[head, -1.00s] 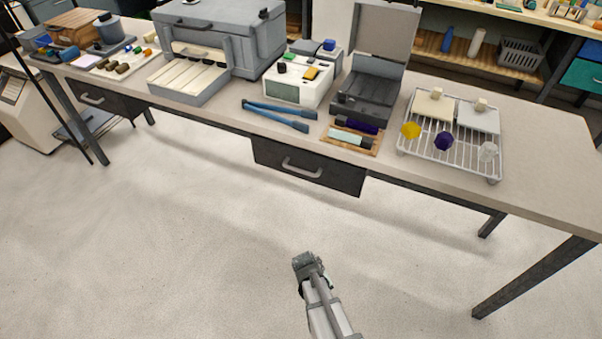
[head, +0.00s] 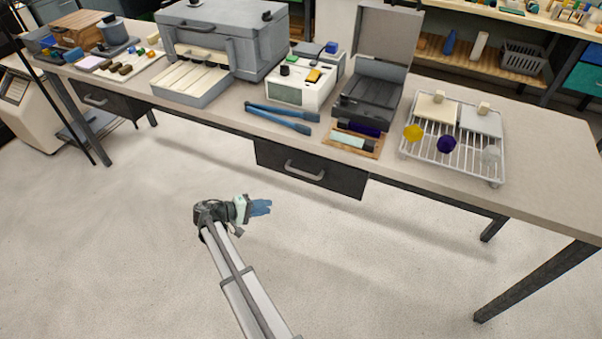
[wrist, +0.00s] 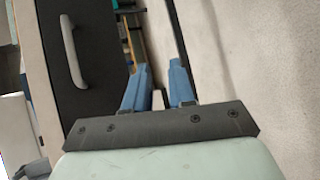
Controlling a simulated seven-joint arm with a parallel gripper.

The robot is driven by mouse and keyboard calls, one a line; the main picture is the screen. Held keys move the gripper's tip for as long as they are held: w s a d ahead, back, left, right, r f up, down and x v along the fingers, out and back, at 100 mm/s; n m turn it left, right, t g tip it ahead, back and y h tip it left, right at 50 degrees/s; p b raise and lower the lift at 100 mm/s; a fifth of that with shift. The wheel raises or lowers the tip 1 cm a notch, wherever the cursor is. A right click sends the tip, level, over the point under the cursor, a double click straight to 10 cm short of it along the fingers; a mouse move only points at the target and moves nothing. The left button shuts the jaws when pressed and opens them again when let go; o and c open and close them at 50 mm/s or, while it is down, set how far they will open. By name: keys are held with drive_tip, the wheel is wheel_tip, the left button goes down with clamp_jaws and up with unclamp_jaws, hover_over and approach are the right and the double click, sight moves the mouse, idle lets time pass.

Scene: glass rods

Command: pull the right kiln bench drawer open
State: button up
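The right kiln bench drawer (head: 336,180) hangs under the bench top near the middle. Its dark front looks flush and shut, with a pale bar handle (head: 304,171) across it. The handle also shows in the wrist view (wrist: 74,52), on the dark drawer front (wrist: 98,75), left of my fingers. My gripper (head: 262,208) is in front of the bench, below and left of the drawer, touching nothing. In the wrist view its two blue fingers (wrist: 159,90) stand apart with nothing between them. A second drawer (head: 105,100) with a similar handle is under the bench's left end.
The bench top (head: 555,150) overhangs the drawer. On it stand a grey kiln (head: 240,45), blue tongs (head: 280,117), an open grey case (head: 375,95) and a wire rack (head: 470,160) with coloured pieces. Bench legs (head: 530,280) stand at the right. The floor in front is clear.

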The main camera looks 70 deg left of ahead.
wheel_tip(320, 180, up, 4)
drive_tip(key=a+m+t, duration=0.1)
drive_tip(key=a+t, duration=0.2)
drive_tip(key=m+t+h, duration=0.2)
drive_tip(key=m+t, duration=0.1)
drive_tip(key=m, duration=0.1)
approach(301, 173)
drive_tip(key=shift+y, duration=0.4)
drive_tip(key=w, duration=0.6)
drive_tip(key=w+r, duration=0.1)
drive_tip(key=w, duration=0.3)
drive_tip(key=shift+r, duration=0.1)
clamp_jaws()
